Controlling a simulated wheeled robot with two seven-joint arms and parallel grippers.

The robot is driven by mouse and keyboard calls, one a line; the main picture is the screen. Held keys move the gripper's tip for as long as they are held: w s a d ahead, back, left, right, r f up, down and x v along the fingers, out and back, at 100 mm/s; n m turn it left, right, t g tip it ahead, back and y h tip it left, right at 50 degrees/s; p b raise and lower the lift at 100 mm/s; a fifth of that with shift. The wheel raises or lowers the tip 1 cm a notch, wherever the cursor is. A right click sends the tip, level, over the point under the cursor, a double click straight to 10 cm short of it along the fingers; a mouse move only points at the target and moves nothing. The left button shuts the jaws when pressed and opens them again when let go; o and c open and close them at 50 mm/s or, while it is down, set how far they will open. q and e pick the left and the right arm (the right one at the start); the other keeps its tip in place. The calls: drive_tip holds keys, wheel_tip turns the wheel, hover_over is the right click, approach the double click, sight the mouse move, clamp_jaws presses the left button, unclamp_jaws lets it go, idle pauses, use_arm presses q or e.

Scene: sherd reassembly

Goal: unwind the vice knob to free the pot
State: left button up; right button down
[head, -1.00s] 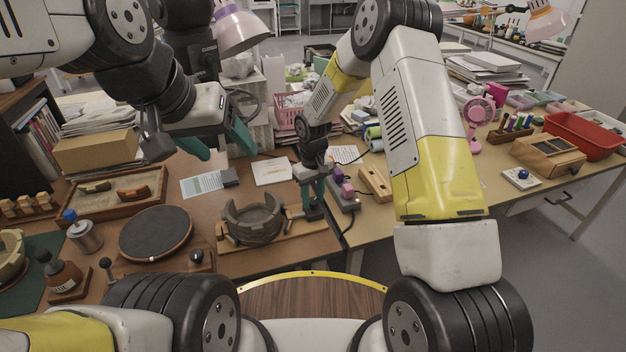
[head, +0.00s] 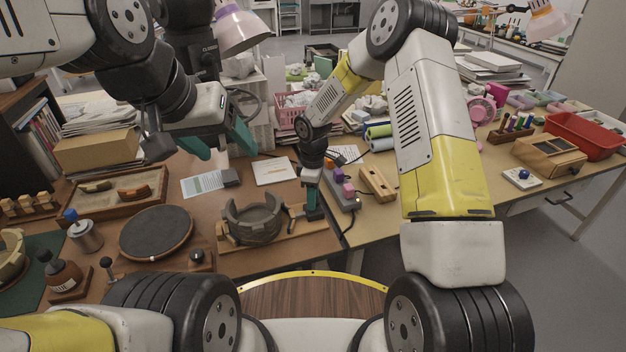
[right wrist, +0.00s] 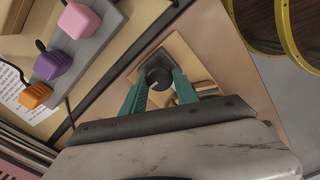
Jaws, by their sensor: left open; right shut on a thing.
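The grey-brown pot (head: 252,222), with a broken, uneven rim, sits on the wooden board of the vice (head: 285,240) at the table's front. My right gripper (head: 315,212) is at the right end of the vice, beside the pot and apart from it. In the right wrist view the dark round vice knob (right wrist: 158,78) lies between the green fingertips of my right gripper (right wrist: 160,86), which is shut on it. The head view hides the knob behind the gripper. My left gripper (head: 217,143) is open and empty, above the table behind the pot.
A round dark turntable (head: 156,232) stands left of the pot. A power strip with coloured plugs (head: 343,190) lies close to the right of my right gripper. Papers (head: 272,171) lie behind the pot. A wooden tray (head: 115,192) is at the left.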

drive_tip(key=shift+r+n, duration=0.1)
drive_tip(key=shift+n, duration=0.3)
drive_tip(key=c, duration=0.9)
unclamp_jaws()
drive_tip(key=shift+c, duration=0.2)
wheel_tip(320, 180, up, 8)
drive_tip(key=shift+f, duration=0.15)
